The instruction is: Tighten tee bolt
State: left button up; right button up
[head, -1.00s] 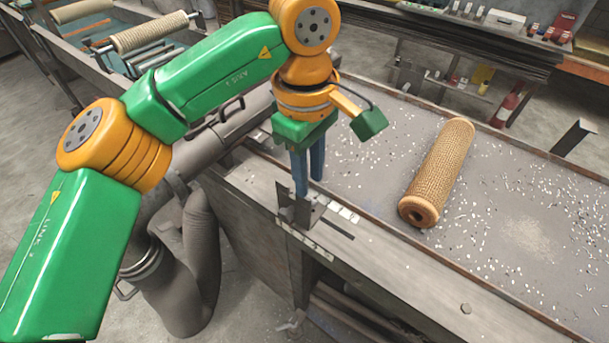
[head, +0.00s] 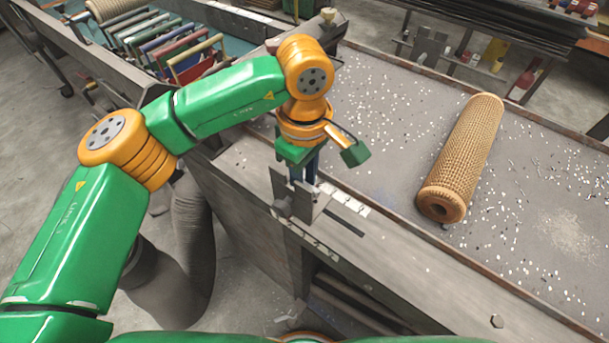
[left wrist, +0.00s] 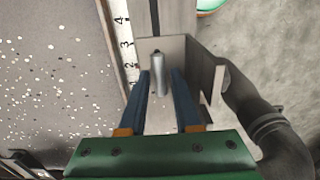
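My left gripper (head: 304,178) points down at a grey metal bracket (head: 281,186) on the table's near edge. The bracket hides part of its blue fingers in the head view. In the left wrist view, the gripper (left wrist: 161,76) is open. Its fingers stand either side of a grey rod-like piece (left wrist: 160,78), probably the tee bolt, with a small gap on each side. The rod is by the upright plate of the bracket (left wrist: 205,70). I cannot see a crossbar on it. My right gripper is in neither view.
A tan mesh tube (head: 465,155) lies on the chip-strewn grey table (head: 390,130), right of the gripper. A white scale strip (head: 345,202) lies beside the bracket. A grey hose (left wrist: 275,130) runs close at the right in the left wrist view.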

pick_arm(q)
grip_shut()
jog(key=m+b, duration=0.1)
jog(key=m, duration=0.4)
jog(key=shift+w+m, duration=0.1)
jog(key=shift+m, duration=0.3)
jog(key=m, duration=0.5)
jog(key=shift+d, duration=0.15)
jog(key=m, duration=0.6)
dwell(0.4)
grip_release()
jog(key=shift+d, duration=0.1)
